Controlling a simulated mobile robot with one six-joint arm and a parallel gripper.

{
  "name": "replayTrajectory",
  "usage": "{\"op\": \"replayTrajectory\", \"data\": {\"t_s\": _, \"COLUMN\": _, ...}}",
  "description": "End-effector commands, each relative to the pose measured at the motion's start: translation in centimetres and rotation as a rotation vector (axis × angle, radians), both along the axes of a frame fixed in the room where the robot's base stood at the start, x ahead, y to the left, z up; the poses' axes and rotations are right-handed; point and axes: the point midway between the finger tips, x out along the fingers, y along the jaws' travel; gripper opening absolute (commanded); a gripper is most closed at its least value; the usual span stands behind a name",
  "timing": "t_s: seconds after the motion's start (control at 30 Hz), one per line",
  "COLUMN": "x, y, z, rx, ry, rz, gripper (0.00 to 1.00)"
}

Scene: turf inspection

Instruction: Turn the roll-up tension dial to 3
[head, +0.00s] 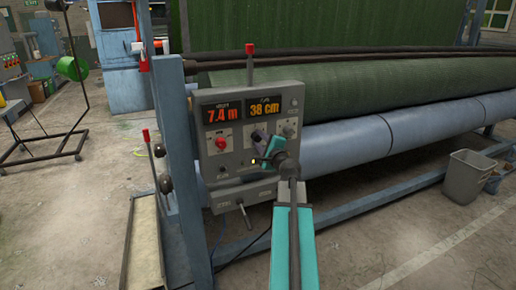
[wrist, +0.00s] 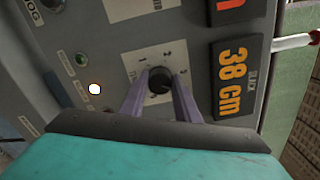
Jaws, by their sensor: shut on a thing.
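The roll-up tension dial is a small dark knob (wrist: 159,84) on a pale plate with number marks around it, in the middle of the wrist view.
The green turf roll (head: 350,88) and blue rollers (head: 350,143) lie to the right, with a grey bin (head: 468,178).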

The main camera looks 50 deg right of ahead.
Motion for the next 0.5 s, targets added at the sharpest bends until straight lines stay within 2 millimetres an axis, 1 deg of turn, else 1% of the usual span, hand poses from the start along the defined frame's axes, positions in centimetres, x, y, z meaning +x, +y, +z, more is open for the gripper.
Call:
{"op": "replayTrajectory", "data": {"t_s": 0.03, "x": 0.14, "y": -0.13, "z": -0.34, "rx": -0.026, "ry": 0.005, "rz": -0.002, "gripper": 0.07}}
{"op": "replayTrajectory", "data": {"t_s": 0.5, "x": 0.09, "y": -0.23, "z": -0.18, "rx": -0.291, "ry": 0.111, "rz": -0.005, "gripper": 0.07}}
